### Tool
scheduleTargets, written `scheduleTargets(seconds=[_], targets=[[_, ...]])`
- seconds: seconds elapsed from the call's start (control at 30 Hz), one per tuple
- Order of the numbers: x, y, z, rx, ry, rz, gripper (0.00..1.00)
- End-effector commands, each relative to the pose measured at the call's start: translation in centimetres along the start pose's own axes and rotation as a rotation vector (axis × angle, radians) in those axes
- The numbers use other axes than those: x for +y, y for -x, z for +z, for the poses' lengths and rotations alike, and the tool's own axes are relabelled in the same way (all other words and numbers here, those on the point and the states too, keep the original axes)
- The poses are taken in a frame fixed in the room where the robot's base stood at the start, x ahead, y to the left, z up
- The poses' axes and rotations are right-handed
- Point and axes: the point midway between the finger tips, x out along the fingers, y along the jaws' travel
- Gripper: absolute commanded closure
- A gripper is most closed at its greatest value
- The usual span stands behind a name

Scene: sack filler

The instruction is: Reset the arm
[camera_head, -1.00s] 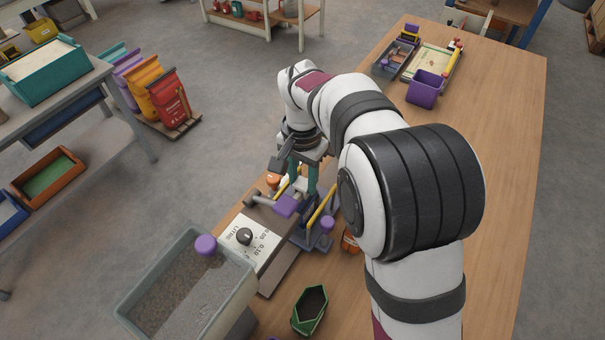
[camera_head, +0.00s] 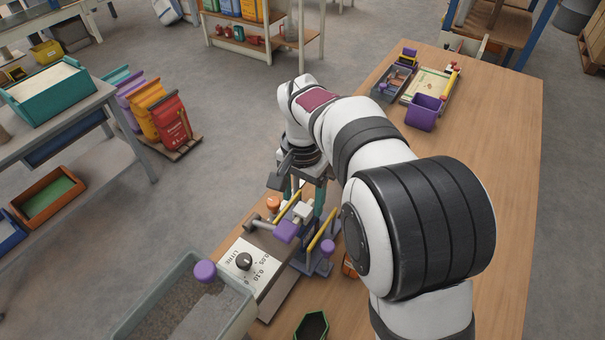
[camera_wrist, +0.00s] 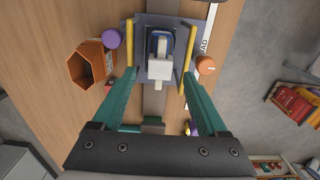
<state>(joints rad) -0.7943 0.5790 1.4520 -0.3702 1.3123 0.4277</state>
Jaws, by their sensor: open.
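My gripper (camera_head: 308,200) is over the sack filler near the left edge of the wooden table. In the wrist view its two green fingers (camera_wrist: 156,100) are spread wide with nothing between their tips. The filler's blue-grey stand (camera_head: 318,262) has two yellow bars and a white block (camera_wrist: 159,69) between them, beyond the fingertips. A purple knob (camera_head: 328,247) and a purple handle (camera_head: 287,231) stand at the filler. Part of the filler is hidden by my arm in the head view.
A grey hopper (camera_head: 150,300) of granular material is at the lower left, beside the dial panel (camera_head: 250,265). An orange hexagonal container (camera_wrist: 88,64) is near the stand. A purple bin (camera_head: 422,113) is at the far end; the table's right side is clear.

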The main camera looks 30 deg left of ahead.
Motion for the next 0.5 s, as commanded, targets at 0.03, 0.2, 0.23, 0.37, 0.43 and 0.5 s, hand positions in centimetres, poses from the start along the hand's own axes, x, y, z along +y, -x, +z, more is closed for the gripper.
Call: scheduleTargets(seconds=[0.03,0.2,0.23,0.37,0.43,0.5], targets=[[-0.1,1.4,-0.1,0.005,0.0,-0.004,0.24],[-0.1,7.1,-0.1,0.006,0.0,-0.005,0.24],[-0.1,8.0,-0.1,0.006,-0.001,-0.005,0.24],[-0.1,11.1,-0.1,0.004,-0.001,-0.004,0.24],[-0.1,12.3,-0.1,0.004,0.0,-0.002,0.24],[0.0,13.0,-0.1,0.003,0.001,-0.002,0.24]])
